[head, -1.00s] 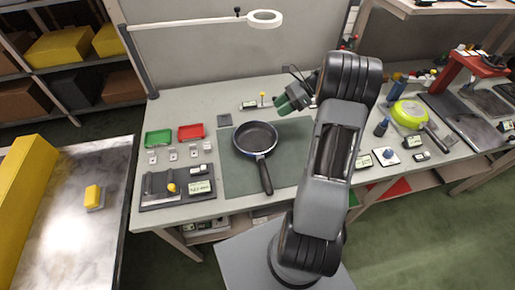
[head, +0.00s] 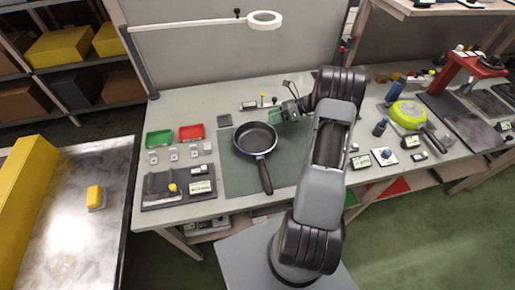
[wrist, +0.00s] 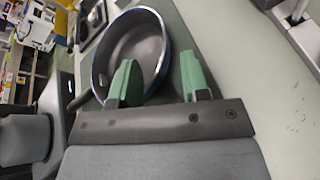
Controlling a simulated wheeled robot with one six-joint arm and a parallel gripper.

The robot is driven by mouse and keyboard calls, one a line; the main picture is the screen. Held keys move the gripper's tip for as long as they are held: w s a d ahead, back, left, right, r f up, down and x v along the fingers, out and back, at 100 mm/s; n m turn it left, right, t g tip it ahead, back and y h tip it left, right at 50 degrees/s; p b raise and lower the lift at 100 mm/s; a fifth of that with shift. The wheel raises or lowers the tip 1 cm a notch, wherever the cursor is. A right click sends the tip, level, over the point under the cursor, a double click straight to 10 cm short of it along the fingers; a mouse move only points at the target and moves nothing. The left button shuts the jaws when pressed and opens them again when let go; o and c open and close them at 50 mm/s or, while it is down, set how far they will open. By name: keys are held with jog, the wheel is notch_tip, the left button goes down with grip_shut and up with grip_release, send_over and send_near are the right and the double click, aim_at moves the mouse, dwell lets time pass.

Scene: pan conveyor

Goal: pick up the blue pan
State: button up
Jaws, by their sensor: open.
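The blue pan (head: 256,138) sits upright on the dark green mat (head: 232,178) in the middle of the bench, its black handle pointing toward me. Its inside is dark grey, and a blue outer edge shows in the wrist view (wrist: 133,45). My gripper (head: 280,115) is just right of and behind the pan in the head view.
Green (head: 158,138) and red (head: 191,132) trays and a dark tool tray (head: 160,200) lie left of the pan. A yellow-green pan (head: 408,114) lies at the right. A lamp arm (head: 190,27) hangs over the back. The mat left of the handle is clear.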

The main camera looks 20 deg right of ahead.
aim_at(250, 124)
jog(key=shift+p+x, duration=0.65)
jog(key=shift+x, duration=2.05)
grip_shut()
